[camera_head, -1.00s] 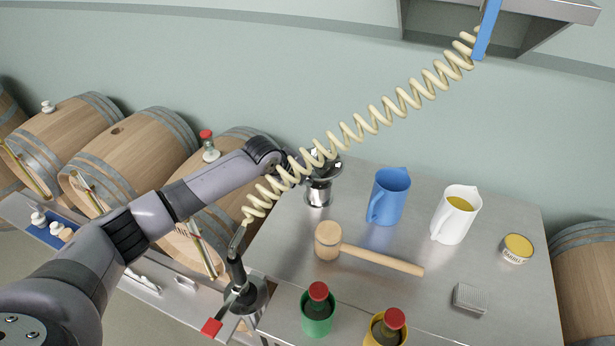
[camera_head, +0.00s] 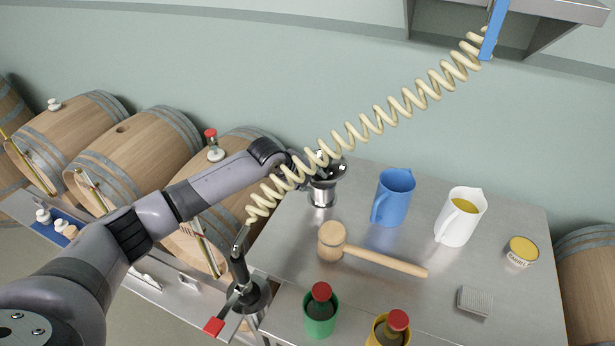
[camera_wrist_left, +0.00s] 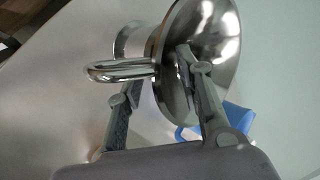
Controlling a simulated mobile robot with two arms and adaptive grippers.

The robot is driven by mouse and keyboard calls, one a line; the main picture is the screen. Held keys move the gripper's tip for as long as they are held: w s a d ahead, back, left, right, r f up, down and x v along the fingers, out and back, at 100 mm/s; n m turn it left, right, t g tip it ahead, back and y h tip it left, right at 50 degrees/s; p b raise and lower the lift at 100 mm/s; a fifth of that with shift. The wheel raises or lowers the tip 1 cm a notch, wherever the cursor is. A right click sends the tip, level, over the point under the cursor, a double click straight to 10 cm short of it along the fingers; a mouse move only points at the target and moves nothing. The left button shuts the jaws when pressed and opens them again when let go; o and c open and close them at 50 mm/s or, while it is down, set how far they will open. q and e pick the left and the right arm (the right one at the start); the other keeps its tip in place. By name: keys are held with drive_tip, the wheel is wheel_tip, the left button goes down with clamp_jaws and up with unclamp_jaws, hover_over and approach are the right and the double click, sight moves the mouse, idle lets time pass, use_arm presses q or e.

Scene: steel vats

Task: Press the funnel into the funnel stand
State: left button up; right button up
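The shiny steel funnel (camera_head: 330,167) is at the back left of the steel table, mouth up, partly hidden by my left gripper and the hose. The metal cylinder of the funnel stand (camera_head: 322,193) is directly under it; how deep the funnel sits I cannot tell. In the left wrist view the funnel's cone (camera_wrist_left: 215,45) and its looped handle (camera_wrist_left: 115,69) are close up. My right gripper is not in view.
A coiled hose (camera_head: 375,120) crosses in front of my left arm. Barrels (camera_head: 135,150) are left.

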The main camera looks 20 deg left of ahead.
use_arm(q)
drive_tip(key=v, duration=1.2)
drive_tip(key=shift+f, duration=0.1)
